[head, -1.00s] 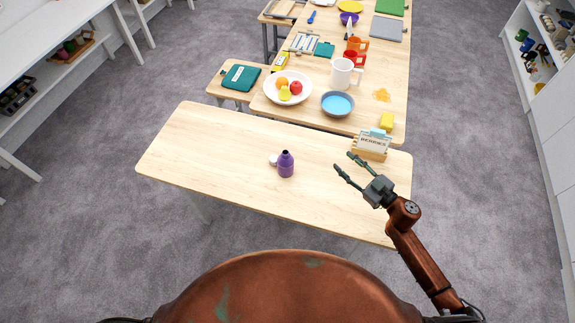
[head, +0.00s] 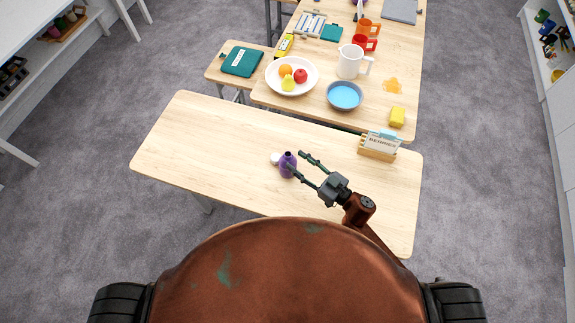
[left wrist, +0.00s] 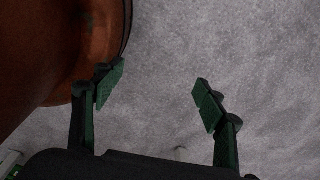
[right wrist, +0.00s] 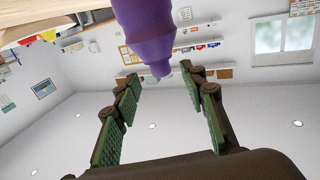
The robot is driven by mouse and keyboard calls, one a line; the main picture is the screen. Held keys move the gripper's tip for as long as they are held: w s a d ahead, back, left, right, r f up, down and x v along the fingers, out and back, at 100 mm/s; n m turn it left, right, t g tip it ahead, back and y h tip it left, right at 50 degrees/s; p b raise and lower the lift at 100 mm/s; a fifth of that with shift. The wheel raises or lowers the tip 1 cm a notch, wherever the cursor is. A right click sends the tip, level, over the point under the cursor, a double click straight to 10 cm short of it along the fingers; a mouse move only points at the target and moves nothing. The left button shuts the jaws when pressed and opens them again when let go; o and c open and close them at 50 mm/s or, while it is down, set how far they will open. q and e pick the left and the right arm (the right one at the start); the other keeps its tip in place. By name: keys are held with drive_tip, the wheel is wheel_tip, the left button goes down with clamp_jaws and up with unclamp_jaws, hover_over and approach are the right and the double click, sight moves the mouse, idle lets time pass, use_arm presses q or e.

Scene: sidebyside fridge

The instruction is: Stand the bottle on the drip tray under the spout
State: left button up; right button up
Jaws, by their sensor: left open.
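No drip tray or spout is visible.
A card holder marked "BERRIES" (head: 378,145) stands at the table's right end. Behind are a blue bowl (head: 345,95), a fruit plate (head: 292,76) and a white jug (head: 352,62). The table's left half is clear.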

sight(291, 157)
drive_tip(key=x, duration=0.2)
drive_tip(key=shift+w+a+r, duration=0.25)
drive_tip(key=shift+a, duration=0.1)
drive_tip(key=shift+x, duration=1.15)
drive_tip(key=shift+f, duration=0.1)
drive_tip(key=c, duration=0.7)
clamp_jaws()
use_arm(q)
drive_tip(key=shift+w+r, duration=0.15)
drive_tip(key=shift+w, duration=0.1)
drive_tip(key=shift+w, duration=0.15)
